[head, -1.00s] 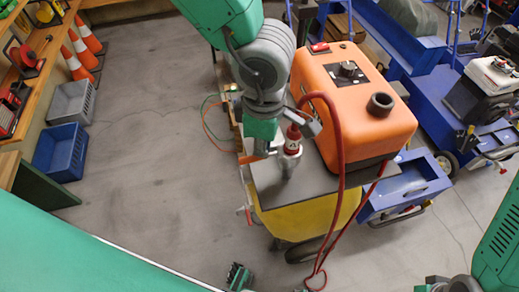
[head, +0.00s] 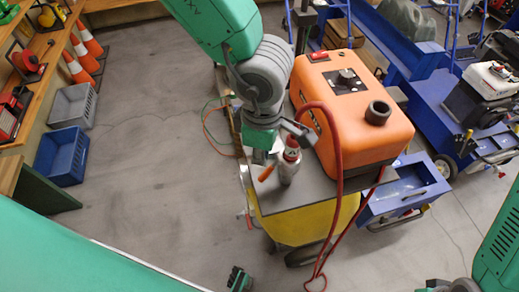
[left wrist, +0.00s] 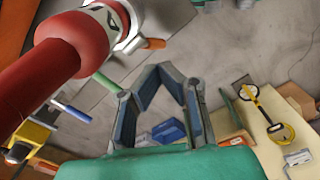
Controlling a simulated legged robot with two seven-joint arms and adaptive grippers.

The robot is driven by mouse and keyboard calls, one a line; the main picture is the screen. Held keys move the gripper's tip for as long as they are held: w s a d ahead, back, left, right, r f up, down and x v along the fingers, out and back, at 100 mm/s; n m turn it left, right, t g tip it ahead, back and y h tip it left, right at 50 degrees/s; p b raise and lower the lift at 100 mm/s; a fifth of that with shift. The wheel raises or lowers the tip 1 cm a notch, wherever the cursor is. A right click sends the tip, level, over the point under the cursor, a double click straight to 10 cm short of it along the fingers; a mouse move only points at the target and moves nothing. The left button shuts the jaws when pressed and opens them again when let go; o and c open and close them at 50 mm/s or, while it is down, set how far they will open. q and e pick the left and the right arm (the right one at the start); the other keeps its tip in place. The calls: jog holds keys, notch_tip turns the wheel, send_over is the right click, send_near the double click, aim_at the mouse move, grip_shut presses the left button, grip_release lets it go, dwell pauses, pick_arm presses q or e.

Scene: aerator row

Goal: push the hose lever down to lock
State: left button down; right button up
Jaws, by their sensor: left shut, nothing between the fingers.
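The hose coupling (head: 288,168) is a grey metal fitting with a red collar, upright on the dark plate of the yellow cart. Its orange lever (head: 266,173) points out to the lower left and slopes down. In the left wrist view the lever's orange end (left wrist: 154,43) shows beside the metal coupling (left wrist: 128,22). The thick red hose (left wrist: 50,70) fills the upper left there. My left gripper (left wrist: 160,68) is shut and empty, its fingertips together, apart from the lever. In the head view it is mostly hidden behind the wrist, just above and behind the lever.
An orange machine (head: 352,115) stands right of the coupling on the cart plate (head: 315,190). The red hose loops in front of it. A blue cart (head: 405,190) stands to the right. Crates (head: 62,155) and cones (head: 76,66) are at left. The floor between is clear.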

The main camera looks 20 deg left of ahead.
pick_arm(q)
notch_tip(320, 180, up, 9)
jog(key=a+p, duration=0.1)
jog(key=p, duration=0.3)
jog(key=shift+s+a+f+p, duration=0.2)
jog(key=shift+s+p, duration=0.1)
jog(key=shift+s, duration=0.15)
jog(key=s+a+f+m+t+y+b, duration=0.1)
jog(key=a+f+m+b, duration=0.35)
jog(key=f, duration=0.75)
jog(key=s+a+f+m+t+y+b, duration=0.1)
jog(key=a+f+m+b, duration=0.4)
jog(key=f, duration=0.7)
jog(key=s+a+f+m+h+b, duration=0.1)
jog(key=s+a+f+m+b, duration=0.2)
jog(key=s+f+m+b, duration=0.1)
jog(key=s+a+f+m+g+h+b, duration=0.1)
jog(key=s+a+f+m+b, duration=0.2)
jog(key=s+f+m+b, duration=0.2)
jog(key=s+f+m, duration=0.1)
jog(key=s+f, duration=0.2)
jog(key=f, duration=0.3)
jog(key=shift+s+a+f, duration=0.2)
jog(key=shift+s+f, duration=0.05)
jog(key=shift+s, duration=0.05)
jog(key=shift+w, duration=0.15)
